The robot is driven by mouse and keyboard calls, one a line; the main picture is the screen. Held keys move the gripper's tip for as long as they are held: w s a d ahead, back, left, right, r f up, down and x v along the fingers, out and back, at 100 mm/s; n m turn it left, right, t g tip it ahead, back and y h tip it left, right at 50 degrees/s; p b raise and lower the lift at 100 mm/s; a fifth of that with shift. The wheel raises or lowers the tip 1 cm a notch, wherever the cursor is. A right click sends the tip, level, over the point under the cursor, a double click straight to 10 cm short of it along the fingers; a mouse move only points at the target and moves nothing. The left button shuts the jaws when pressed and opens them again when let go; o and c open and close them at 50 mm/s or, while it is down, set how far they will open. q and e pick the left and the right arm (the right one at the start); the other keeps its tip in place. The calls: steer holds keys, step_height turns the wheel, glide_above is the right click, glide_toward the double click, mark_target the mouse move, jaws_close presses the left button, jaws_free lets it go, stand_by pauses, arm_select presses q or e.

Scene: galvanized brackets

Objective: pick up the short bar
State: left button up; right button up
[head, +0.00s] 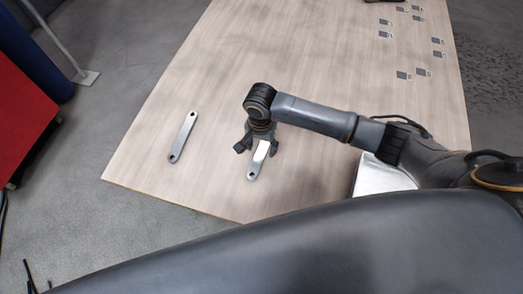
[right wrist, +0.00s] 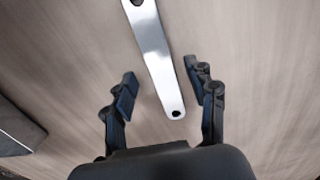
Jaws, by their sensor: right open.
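Two flat silver bars with a hole at each end lie on the wooden table. One bar (head: 183,137) lies free at the left in the head view. The other bar (head: 256,165) lies partly hidden under my right gripper (head: 258,147). In the right wrist view this bar (right wrist: 157,58) runs between the open fingers of the right gripper (right wrist: 161,75), its near end toward the palm. The fingers are apart from it on both sides. I cannot tell surely which bar is shorter, as the right one is partly covered. My left gripper is not in view.
The wooden table (head: 210,85) has free room around both bars. Several small grey squares (head: 404,75) lie at its far right. A whitish block (head: 378,178) is partly hidden under my right arm. A red object (head: 22,115) stands at the left, off the table.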

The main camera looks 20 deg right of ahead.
step_height(320, 180, down, 2)
steer(key=shift+f, duration=0.1)
steer(key=shift+w, duration=0.1)
jaws_close()
